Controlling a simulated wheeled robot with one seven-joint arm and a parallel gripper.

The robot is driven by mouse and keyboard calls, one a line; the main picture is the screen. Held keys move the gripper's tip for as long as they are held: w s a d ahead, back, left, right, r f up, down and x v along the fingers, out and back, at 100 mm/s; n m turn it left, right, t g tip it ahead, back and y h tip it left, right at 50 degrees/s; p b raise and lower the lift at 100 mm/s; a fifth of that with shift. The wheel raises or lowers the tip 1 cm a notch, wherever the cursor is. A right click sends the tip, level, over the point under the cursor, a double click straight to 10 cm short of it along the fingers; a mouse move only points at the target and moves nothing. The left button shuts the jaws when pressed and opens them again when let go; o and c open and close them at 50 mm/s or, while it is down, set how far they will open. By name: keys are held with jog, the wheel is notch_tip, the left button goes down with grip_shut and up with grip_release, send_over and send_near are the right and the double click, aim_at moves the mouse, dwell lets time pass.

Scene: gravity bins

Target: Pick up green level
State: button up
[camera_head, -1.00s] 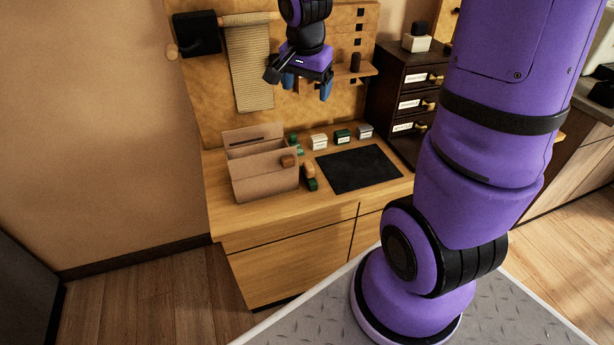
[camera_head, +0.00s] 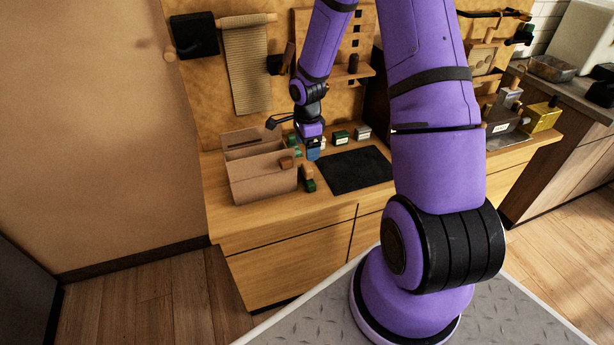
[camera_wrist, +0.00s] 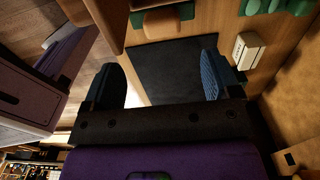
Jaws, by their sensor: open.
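My gripper (camera_head: 313,154) is low over the bench in the head view, right of the cardboard-coloured box. In the wrist view its two blue-black fingers are apart with nothing between them (camera_wrist: 166,78). A small dark green piece with a wooden part (camera_head: 310,185) lies by the box's right side; a similar green-and-wood piece shows at the top of the wrist view (camera_wrist: 165,22). Other green pieces (camera_wrist: 290,7) lie at its top right corner, and one shows behind the box (camera_head: 292,140). I cannot tell which green piece is the level.
The brown box (camera_head: 262,183) stands left of my gripper. A black mat (camera_head: 354,170) lies to its right, flat and empty. A cream block (camera_wrist: 247,50), a green labelled block (camera_head: 340,137) and a grey block (camera_head: 362,132) stand near the pegboard (camera_head: 290,70).

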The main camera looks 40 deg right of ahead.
aim_at(307, 166)
jog(key=shift+w+f, duration=0.15)
jog(key=shift+f, duration=4.6)
jog(key=c, duration=1.3)
jog(key=shift+r, duration=5.05)
